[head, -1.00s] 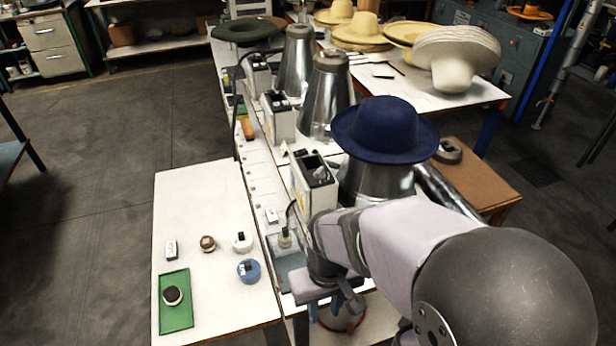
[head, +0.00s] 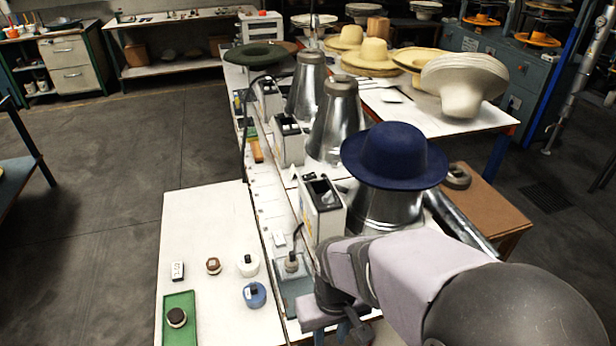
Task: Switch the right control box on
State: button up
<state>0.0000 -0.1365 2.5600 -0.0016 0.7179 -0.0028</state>
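Three white control boxes with dark tops stand in a row beside the metal cones. The nearest and rightmost box (head: 322,212) is next to the cone that bears a dark blue hat (head: 395,158). The middle box (head: 289,143) and the far box (head: 268,98) stand farther back. Switch positions on the boxes are too small to tell.
A white table (head: 215,225) on the left holds a green tray (head: 180,335), a blue round piece (head: 254,294) and several small items. Metal cones (head: 335,125) stand behind the boxes. Straw and white hats (head: 463,82) lie on the back table. Floor at left is clear.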

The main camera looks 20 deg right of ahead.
jog(key=c, duration=0.5)
jog(key=shift+w+r, duration=0.15)
grip_shut()
jog(key=w+d+r+t+p, duration=0.1)
jog(key=w+d+r+p, duration=0.2)
jog(key=w+r, duration=0.4)
jog(key=w+d+r+t+p, duration=0.1)
jog(key=w+d+r+p, duration=0.2)
jog(key=w, duration=1.7)
jog(key=w+d+r+t+p, duration=0.1)
jog(key=w+d+r+p, duration=0.2)
jog(key=w+r, duration=0.9)
jog(key=shift+w+h+p, duration=0.3)
jog(key=shift+w+p, duration=0.85)
jog(key=shift+p, duration=0.25)
jog(key=shift+d+f, duration=0.1)
